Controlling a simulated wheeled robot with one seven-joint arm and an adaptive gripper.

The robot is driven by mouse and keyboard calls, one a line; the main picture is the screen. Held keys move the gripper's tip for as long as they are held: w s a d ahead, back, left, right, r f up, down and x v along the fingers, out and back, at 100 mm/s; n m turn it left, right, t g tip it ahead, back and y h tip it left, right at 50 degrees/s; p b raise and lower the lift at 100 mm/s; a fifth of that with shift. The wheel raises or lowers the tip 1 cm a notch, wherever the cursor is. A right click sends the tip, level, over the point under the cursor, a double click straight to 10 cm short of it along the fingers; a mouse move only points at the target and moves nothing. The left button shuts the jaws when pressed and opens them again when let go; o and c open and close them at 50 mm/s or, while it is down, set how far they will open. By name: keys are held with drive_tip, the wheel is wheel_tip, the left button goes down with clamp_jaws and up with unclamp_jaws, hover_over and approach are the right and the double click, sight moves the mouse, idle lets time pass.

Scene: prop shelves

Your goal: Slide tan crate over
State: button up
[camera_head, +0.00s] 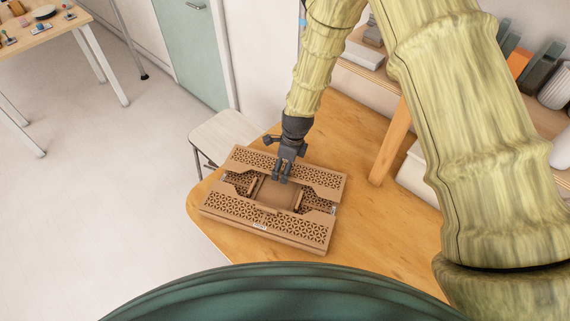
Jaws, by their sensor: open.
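The tan crate (265,231) is a low, flat box with perforated lattice panels and a recessed middle. It lies at an angle on the wooden table near its left rounded corner. My gripper (281,180) points down over the crate's recessed middle, near the far panel. It is open, with nothing visible between its fingers. The fingertips overlap the crate in this view, and I cannot tell whether they touch it.
The wooden table (378,218) has free room right of the crate. A wooden post (390,142) and shelves with books and a vase (557,88) stand at the right. A pale stool (217,133) is behind the table. Another table (45,30) is far left.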

drive_tip(key=shift+r, duration=0.1)
wheel_tip(320, 180, up, 12)
drive_tip(key=d, duration=0.1)
drive_tip(key=shift+s+d, duration=0.3)
drive_tip(key=shift+d, duration=0.1)
idle(0.6)
